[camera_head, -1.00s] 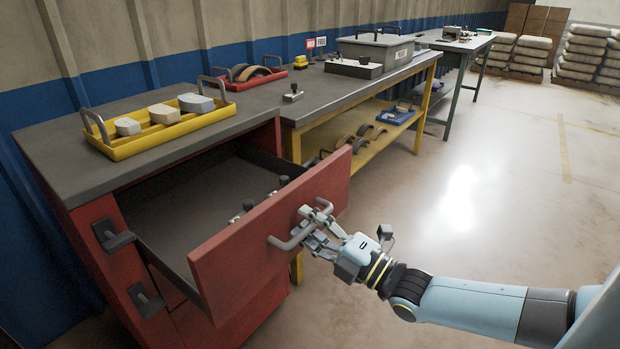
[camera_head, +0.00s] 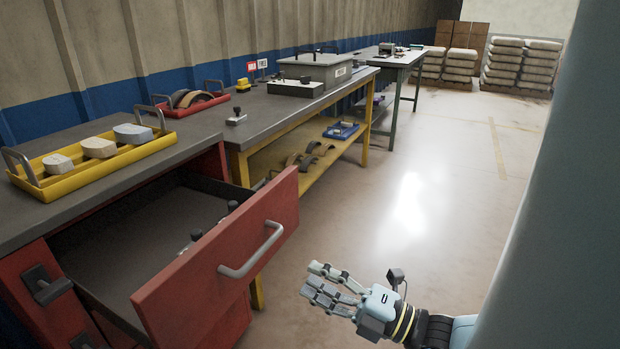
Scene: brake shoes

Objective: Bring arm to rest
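The red drawer (camera_head: 215,275) of the workbench is pulled out, with its grey bar handle (camera_head: 252,250) on the front. My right gripper (camera_head: 313,281) is off the handle, to the right of it and lower in the picture, over bare floor. Its fingers are apart with nothing between them and point left toward the drawer front. My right arm comes in from the lower right and is partly hidden by a large blue-grey part of mine. My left gripper is not in view. Small dark-topped parts (camera_head: 196,234) lie in the drawer, partly hidden by its front.
A yellow tray (camera_head: 60,189) with three blocks stands on the red bench (camera_head: 120,206). A red tray (camera_head: 182,110) with brake shoes and a grey bin (camera_head: 315,66) stand farther back. A lower shelf holds several curved shoes and a blue tray (camera_head: 341,130). Floor (camera_head: 420,220) at right is clear.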

